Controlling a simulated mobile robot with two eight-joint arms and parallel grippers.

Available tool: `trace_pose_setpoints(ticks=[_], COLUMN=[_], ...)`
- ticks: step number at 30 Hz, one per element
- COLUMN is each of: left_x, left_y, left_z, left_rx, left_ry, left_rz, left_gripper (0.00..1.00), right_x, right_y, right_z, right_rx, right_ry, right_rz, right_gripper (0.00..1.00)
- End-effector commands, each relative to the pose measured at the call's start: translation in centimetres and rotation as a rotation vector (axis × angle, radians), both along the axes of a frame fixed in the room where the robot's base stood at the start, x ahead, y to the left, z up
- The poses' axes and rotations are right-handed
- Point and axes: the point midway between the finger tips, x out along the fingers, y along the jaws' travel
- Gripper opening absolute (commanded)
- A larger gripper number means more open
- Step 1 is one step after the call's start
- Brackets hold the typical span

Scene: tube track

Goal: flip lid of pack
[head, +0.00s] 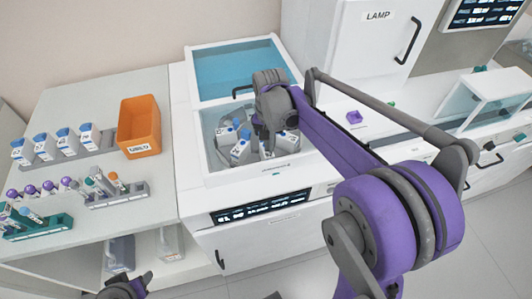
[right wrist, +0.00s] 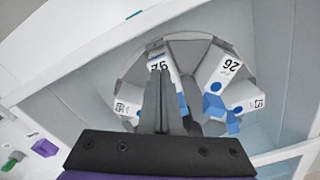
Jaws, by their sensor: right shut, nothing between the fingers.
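White packs with blue caps stand in a round grey carousel inside the open well of the white machine. One pack (head: 240,151) shows left of my right gripper. In the right wrist view, a pack marked 26 (right wrist: 222,70) stands right of the fingers, with blue lid parts near its lower end. Another pack (right wrist: 157,62) is partly hidden behind the fingers. My right gripper (head: 270,128) is shut and empty, reaching down into the well among the packs; its fingers also show in the right wrist view (right wrist: 163,85). Whether they touch a pack is unclear. My left gripper (head: 128,289) is at the bottom edge, its jaws unclear.
The machine's clear blue lid (head: 235,70) stands raised behind the well. On the left bench are an orange bin (head: 139,125), a rack of several blue-capped packs (head: 64,144) and tube racks (head: 118,194). The well walls (right wrist: 75,95) surround my right gripper.

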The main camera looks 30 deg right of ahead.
Motion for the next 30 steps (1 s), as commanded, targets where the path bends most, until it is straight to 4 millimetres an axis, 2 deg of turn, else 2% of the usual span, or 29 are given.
trace_pose_setpoints(ticks=[30], left_x=[-0.4], left_y=[0.0], left_z=[-1.4], left_rx=[0.0], left_ry=[0.008], left_rz=[0.0], left_gripper=[0.5], right_x=[0.0], right_y=[0.0], right_z=[-1.9], right_rx=[0.0], right_ry=[0.0], right_rz=[0.0], right_gripper=[0.0])
